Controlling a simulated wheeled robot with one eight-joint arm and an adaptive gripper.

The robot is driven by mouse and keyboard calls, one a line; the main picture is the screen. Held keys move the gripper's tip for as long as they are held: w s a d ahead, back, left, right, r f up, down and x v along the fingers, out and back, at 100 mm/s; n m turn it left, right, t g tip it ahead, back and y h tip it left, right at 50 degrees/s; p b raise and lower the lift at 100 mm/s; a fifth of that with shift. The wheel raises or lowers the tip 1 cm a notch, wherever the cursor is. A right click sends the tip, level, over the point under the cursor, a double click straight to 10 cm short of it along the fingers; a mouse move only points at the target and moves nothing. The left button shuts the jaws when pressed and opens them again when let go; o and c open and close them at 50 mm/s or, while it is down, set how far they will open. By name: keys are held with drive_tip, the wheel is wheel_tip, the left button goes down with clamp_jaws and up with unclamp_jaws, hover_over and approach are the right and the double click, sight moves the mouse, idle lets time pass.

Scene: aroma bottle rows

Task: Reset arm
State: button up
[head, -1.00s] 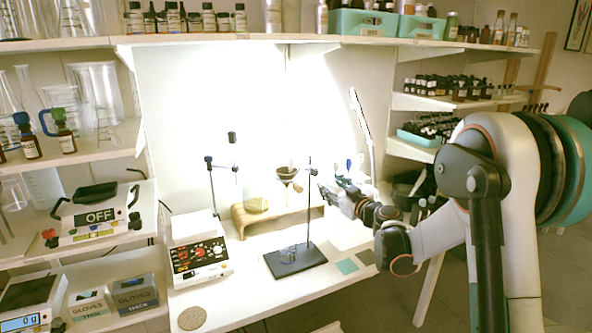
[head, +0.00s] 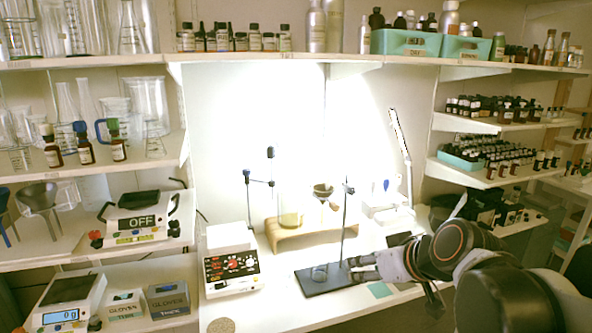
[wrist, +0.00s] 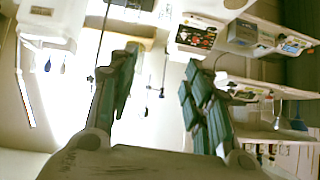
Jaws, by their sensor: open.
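My gripper (head: 362,268) is over the right part of the white bench in the head view, close to the black stand base (head: 325,277) and its upright rod. In the wrist view my gripper (wrist: 160,95) shows two dark green padded fingers spread wide, with nothing between them. My arm comes in from the lower right of the head view, bent low. I cannot tell from the head view whether the fingertips touch the stand.
A lamp (head: 400,145) stands at the back right. Shelves of bottles (head: 497,162) flank the bench. A scale (head: 68,302) and glove boxes sit left.

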drive_tip(key=s+d+f+m+g+h, duration=0.1)
drive_tip(key=s+d+f+m+h, duration=0.1)
drive_tip(key=s, duration=0.6)
drive_tip(key=s+d+f+m+g+h, duration=0.1)
drive_tip(key=s+d+f+h, duration=0.1)
drive_tip(key=s, duration=0.5)
drive_tip(key=shift+s+d+f+m, duration=0.4)
drive_tip(key=shift+d+f, duration=0.25)
drive_tip(key=shift+f, duration=0.25)
